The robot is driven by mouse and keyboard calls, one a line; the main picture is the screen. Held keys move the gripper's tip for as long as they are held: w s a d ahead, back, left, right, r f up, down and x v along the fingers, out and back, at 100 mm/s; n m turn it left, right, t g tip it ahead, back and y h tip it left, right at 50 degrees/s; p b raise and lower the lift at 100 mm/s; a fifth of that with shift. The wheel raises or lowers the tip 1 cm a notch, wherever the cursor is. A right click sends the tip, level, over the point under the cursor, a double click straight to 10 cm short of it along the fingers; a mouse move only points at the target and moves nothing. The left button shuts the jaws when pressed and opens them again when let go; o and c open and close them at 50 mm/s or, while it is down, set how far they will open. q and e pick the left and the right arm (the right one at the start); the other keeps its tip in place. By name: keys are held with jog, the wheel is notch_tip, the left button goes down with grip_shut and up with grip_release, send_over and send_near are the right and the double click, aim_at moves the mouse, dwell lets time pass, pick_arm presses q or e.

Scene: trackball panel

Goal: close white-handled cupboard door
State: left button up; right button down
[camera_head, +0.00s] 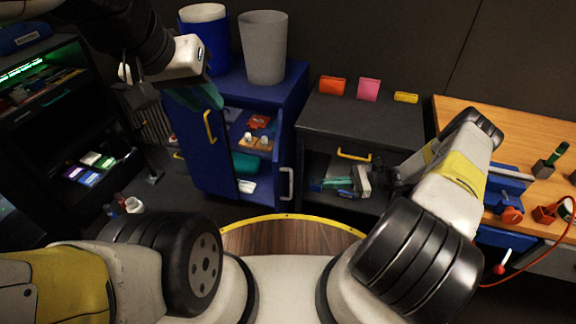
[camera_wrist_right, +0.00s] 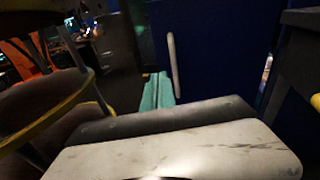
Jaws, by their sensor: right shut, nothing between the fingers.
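The blue cupboard (camera_head: 296,85) stands in the middle. Its right door (camera_head: 287,160) stands open and swung toward me, with a white handle (camera_head: 287,183) near its lower edge. In the right wrist view the white handle (camera_wrist_right: 173,65) is upright on the blue door (camera_wrist_right: 215,45). My right gripper (camera_head: 330,184) has teal fingers, shut and empty, to the right of the door and apart from the handle in the head view. The fingers (camera_wrist_right: 157,90) also show in the wrist view. My left gripper (camera_head: 203,95) hangs in front of the cupboard's upper left; its finger gap is unclear.
The cupboard's left door (camera_head: 200,150) with a yellow handle (camera_head: 210,127) is also open. Items lie on the inner shelves. A grey cabinet (camera_head: 370,120) stands close on the right, beside a wooden workbench (camera_head: 500,125). Two bins stand on the cupboard.

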jog(key=a+f+m+t, duration=0.1)
jog(key=a+f, duration=0.1)
jog(key=a, duration=1.2)
jog(key=shift+a+y, duration=0.2)
jog(key=shift+y, duration=0.2)
jog(key=shift+s, duration=0.1)
